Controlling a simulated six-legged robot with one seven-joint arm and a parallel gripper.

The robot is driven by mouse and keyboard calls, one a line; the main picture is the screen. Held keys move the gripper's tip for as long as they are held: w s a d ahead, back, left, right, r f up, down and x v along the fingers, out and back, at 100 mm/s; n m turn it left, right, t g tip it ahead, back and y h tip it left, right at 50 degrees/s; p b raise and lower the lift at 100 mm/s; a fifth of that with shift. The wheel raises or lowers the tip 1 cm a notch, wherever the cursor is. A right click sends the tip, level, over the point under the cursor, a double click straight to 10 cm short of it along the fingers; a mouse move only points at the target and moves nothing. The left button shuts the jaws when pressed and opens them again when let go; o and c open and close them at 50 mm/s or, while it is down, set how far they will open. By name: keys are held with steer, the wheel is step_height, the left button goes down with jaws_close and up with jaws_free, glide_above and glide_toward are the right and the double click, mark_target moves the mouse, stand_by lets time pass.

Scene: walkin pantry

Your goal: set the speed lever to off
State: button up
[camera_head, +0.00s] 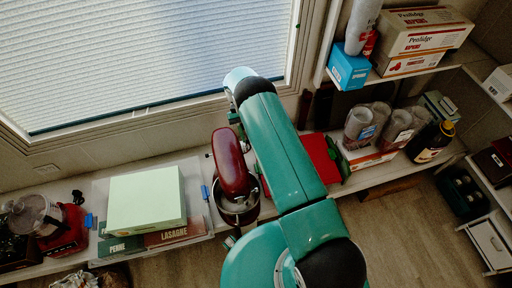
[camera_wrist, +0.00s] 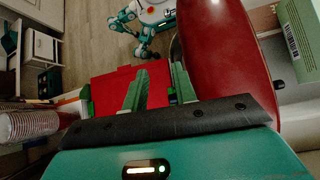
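A red stand mixer (camera_head: 231,163) stands on the shelf below the window, with its metal bowl (camera_head: 238,208) under the head. In the wrist view its glossy red head (camera_wrist: 222,50) fills the upper right, close beside my gripper (camera_wrist: 160,78). My gripper's two green fingers are apart, with nothing between them; a red surface shows behind. The speed lever cannot be made out in either view. In the head view my arm passes just right of the mixer and hides that side and my gripper.
A red item (camera_head: 318,156) lies right of the mixer, behind my arm. A pale green box (camera_head: 146,200) on pasta boxes (camera_head: 175,234) stands to its left. Stacked cups (camera_head: 362,124) and a dark bottle (camera_head: 429,141) stand farther right. The floor in front is open.

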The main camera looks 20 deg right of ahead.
steer(key=s+r, duration=0.7)
steer(key=s, duration=0.4)
steer(key=shift+s, duration=0.35)
steer(key=shift+d, duration=0.1)
